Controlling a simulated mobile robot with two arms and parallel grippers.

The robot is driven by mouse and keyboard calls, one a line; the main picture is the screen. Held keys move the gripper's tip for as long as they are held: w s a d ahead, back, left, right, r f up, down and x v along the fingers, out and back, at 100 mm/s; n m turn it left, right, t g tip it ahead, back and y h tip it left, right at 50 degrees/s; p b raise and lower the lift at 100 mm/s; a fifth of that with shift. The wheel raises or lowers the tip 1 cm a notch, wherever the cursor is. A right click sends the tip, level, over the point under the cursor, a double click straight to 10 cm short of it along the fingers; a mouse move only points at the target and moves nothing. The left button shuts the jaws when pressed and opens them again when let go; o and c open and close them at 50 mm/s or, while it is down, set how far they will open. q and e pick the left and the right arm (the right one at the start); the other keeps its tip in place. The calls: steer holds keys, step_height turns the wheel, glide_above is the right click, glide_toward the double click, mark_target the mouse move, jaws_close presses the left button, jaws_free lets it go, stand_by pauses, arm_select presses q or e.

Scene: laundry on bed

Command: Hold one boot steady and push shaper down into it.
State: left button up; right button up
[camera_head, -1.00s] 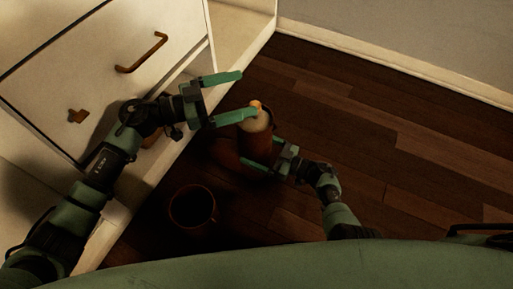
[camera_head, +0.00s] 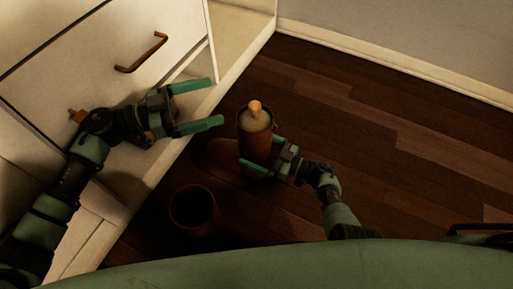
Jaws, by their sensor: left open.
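A brown boot (camera_head: 254,144) stands upright on the floor, its toe toward the left. The shaper (camera_head: 256,121), pale with an orange knob on top, sits inside the boot's shaft, its top showing at the opening. My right gripper (camera_head: 262,160) is at the near side of the boot's shaft, with one green finger across its front; the other finger is largely hidden, so its grip is unclear. My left gripper (camera_head: 218,104) is open and empty, left of the boot and apart from it. A second brown boot (camera_head: 193,207) stands nearer, with a dark, empty-looking opening.
A white cabinet (camera_head: 95,50) with drawers and a brown handle (camera_head: 141,53) fills the left, close to my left arm. The dark wooden floor (camera_head: 390,150) is clear to the right, up to the white baseboard (camera_head: 400,62).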

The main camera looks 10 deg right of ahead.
steer(key=shift+d, duration=0.1)
steer(key=v, duration=1.2)
